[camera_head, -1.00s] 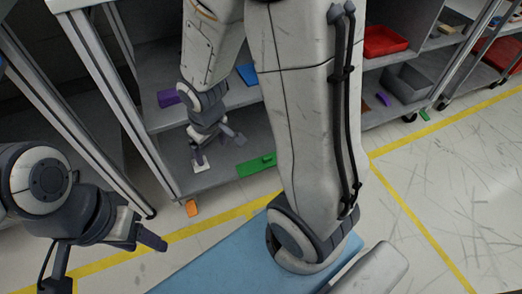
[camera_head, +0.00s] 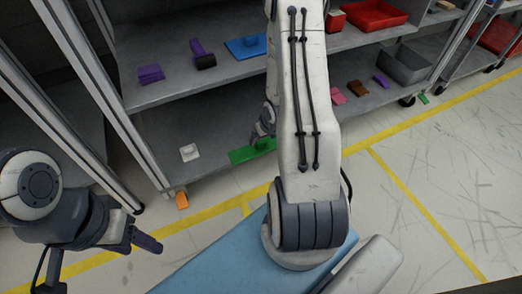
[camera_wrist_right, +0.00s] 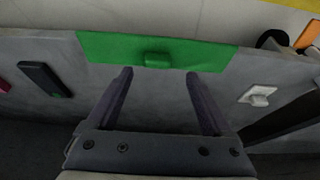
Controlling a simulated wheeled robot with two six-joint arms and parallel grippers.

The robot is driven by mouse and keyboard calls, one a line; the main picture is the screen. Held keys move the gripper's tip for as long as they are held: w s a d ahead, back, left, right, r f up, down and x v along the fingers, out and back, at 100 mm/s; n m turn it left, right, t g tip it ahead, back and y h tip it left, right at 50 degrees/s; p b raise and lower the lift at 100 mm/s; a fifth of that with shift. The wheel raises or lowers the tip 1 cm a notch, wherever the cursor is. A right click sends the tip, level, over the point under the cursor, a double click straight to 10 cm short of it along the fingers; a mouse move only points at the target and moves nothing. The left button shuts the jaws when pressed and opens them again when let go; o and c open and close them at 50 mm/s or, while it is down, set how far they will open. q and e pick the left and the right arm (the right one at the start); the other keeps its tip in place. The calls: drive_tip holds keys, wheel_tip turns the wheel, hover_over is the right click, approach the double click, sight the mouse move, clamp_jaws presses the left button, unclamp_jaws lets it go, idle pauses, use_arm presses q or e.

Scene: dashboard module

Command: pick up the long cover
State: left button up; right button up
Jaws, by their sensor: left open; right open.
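The long cover is a flat green piece with a small raised knob. In the head view the long cover (camera_head: 252,151) lies at the front edge of the lower shelf, its right end hidden behind my right arm. In the right wrist view the long cover (camera_wrist_right: 190,52) lies just ahead of the fingertips. My right gripper (camera_wrist_right: 159,78) is open and empty, its fingers spread either side of the knob but short of it. In the head view my right gripper (camera_head: 263,127) is partly hidden by my arm. My left gripper (camera_head: 138,235) is open and empty, away at the left.
A white piece (camera_head: 189,152) lies left of the cover on the lower shelf (camera_head: 200,120), and an orange piece (camera_head: 182,200) on the floor. Purple and blue pieces lie on the shelf above. A dark piece (camera_wrist_right: 45,78) lies beside the cover in the wrist view.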

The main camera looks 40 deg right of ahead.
sight(262, 142)
drive_tip(key=b+x, duration=0.4)
drive_tip(key=x, duration=0.1)
drive_tip(key=shift+d+f, duration=0.2)
drive_tip(key=shift+r, duration=0.15)
clamp_jaws()
